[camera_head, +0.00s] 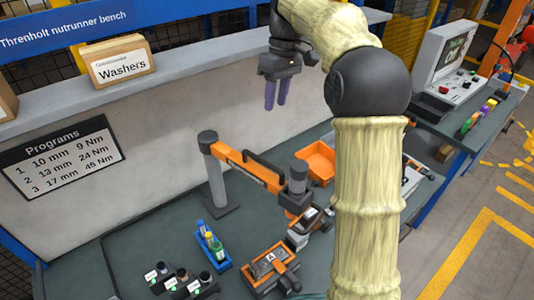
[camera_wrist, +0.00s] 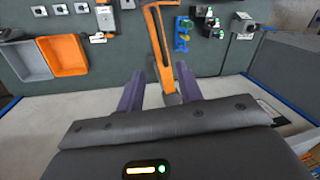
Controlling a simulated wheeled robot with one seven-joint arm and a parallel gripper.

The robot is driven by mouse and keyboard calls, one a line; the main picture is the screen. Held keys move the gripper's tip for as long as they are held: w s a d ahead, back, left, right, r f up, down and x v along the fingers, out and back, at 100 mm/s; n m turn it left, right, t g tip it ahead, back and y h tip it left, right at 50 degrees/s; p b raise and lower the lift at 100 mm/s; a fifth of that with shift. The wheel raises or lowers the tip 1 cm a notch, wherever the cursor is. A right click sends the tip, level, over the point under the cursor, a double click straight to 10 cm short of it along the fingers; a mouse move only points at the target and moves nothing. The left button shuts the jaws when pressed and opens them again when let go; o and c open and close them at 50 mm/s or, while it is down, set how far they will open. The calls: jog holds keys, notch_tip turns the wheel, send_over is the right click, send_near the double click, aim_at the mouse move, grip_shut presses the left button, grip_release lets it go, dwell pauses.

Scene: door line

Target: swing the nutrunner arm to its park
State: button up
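The nutrunner arm is an orange beam (camera_head: 245,168) with a black handle bar, on a grey post (camera_head: 216,185) on the bench. Its outer end carries a dark joint (camera_head: 298,180) and a hanging tool (camera_head: 305,225). My gripper (camera_head: 276,95) has purple fingers and hangs above the beam, apart from it. In the wrist view the fingers (camera_wrist: 160,90) stand apart with nothing held. The orange beam (camera_wrist: 157,35) runs away beyond the gap between them, and the handle shows beside it. I cannot tell which spot is the park.
An orange fixture marked A (camera_head: 270,266), a blue tray of sockets (camera_head: 212,247) and several small dark blocks (camera_head: 180,280) stand at the bench front. An orange bin (camera_head: 316,163) lies behind. A Washers box (camera_head: 122,62) sits on the shelf. A console (camera_head: 450,70) stands right.

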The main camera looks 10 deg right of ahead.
aim_at(267, 162)
jog(key=a+f, duration=0.1)
jog(key=f, duration=0.4)
jog(key=s+f+p, duration=0.1)
jog(key=f, duration=0.5)
jog(key=s+a+f+p, duration=0.1)
jog(key=f, duration=0.5)
jog(key=shift+s+a, duration=0.2)
jog(key=shift+a, duration=0.1)
jog(key=shift+c, duration=0.5)
grip_shut()
